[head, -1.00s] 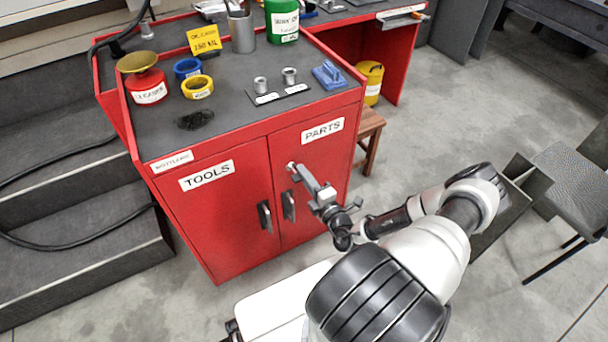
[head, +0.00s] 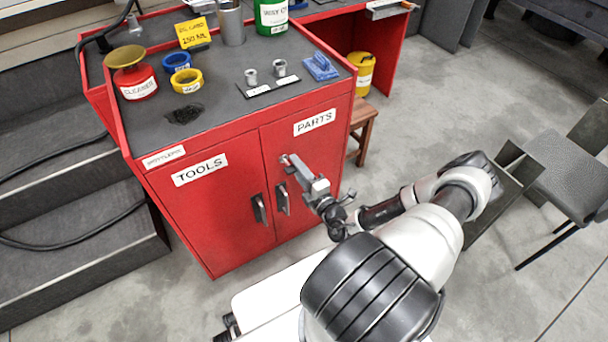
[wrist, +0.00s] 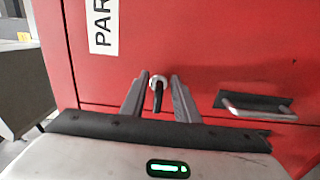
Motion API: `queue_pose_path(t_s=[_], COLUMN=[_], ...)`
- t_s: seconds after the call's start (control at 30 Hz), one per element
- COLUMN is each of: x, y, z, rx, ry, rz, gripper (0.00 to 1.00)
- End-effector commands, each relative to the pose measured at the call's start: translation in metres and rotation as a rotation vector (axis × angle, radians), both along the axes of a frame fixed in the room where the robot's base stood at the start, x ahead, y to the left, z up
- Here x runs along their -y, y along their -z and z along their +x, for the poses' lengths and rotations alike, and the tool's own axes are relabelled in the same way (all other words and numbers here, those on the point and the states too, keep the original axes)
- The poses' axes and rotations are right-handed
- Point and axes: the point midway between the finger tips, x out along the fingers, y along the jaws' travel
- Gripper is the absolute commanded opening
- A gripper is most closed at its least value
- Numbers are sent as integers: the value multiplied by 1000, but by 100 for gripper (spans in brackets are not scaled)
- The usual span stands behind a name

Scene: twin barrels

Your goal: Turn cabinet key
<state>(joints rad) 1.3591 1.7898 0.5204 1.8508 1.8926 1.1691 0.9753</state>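The red cabinet (head: 215,215) has two shut doors, the left marked TOOLS and the right marked PARTS. A small key (wrist: 157,92) with a dark lower part and a pale round top stands at the PARTS door, near its upper edge in the wrist view. My gripper (head: 286,161) is at the upper left of the PARTS door and hides the key in the head view. In the wrist view, my gripper (wrist: 158,82) has one finger on each side of the key, with visible gaps. The fingers look open around it, not closed on it.
The PARTS door handle (head: 282,199) is below my gripper, beside the TOOLS handle (head: 259,209). The cabinet top (head: 225,95) carries a red cleaner can, tape rolls and metal parts. A wooden stool (head: 364,130) stands right of the cabinet; a chair (head: 570,180) is farther right.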

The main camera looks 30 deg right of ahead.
Motion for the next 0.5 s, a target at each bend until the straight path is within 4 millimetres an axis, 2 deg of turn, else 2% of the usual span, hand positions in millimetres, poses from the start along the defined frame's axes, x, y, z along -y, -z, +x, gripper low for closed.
queue_pose_path(t_s=[0.17,0.5], x=[2,4], y=[-1,-1], z=[-22,-104], rx=[-3,-3], ry=[2,2], rz=[1,1], gripper=[28,28])
